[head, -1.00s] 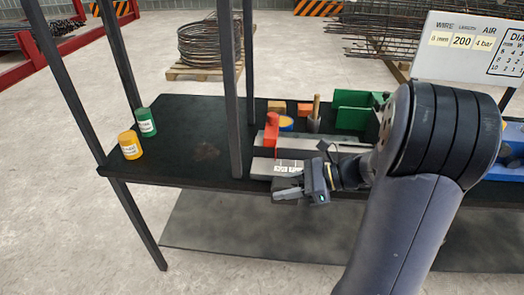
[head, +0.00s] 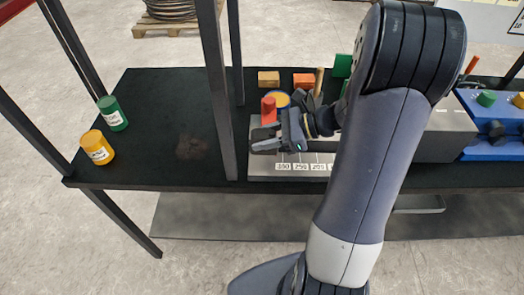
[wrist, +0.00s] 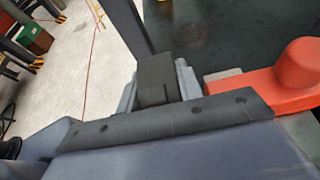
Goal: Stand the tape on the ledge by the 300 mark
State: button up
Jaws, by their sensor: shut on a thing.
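The pale ledge (head: 262,171) runs along the front of the bench, with number labels on it. The 300 mark (head: 283,167) is the leftmost label. My gripper (head: 264,145) is above the ledge's left end, just left of and behind the 300 mark in the head view. In the wrist view it is shut on a dark block-like thing (wrist: 156,80) between pale grey fingers. I cannot tell for sure that this is the tape. A red stop (head: 269,110) stands just behind the gripper. It also shows at right in the wrist view (wrist: 300,75), apart from the held thing.
A round yellow-and-blue thing (head: 279,99) is behind the stop. Orange (head: 304,80) and tan (head: 268,78) blocks lie farther back. A dark post (head: 219,100) rises just left of the ledge.

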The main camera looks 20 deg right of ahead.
jog(key=shift+f, duration=3.1)
jog(key=shift+f, duration=0.15)
jog(key=o, duration=1.2)
jog(key=shift+c, duration=0.2)
jog(key=shift+r, duration=0.25)
jog(key=b+v, duration=0.1)
jog(key=v, duration=1.1)
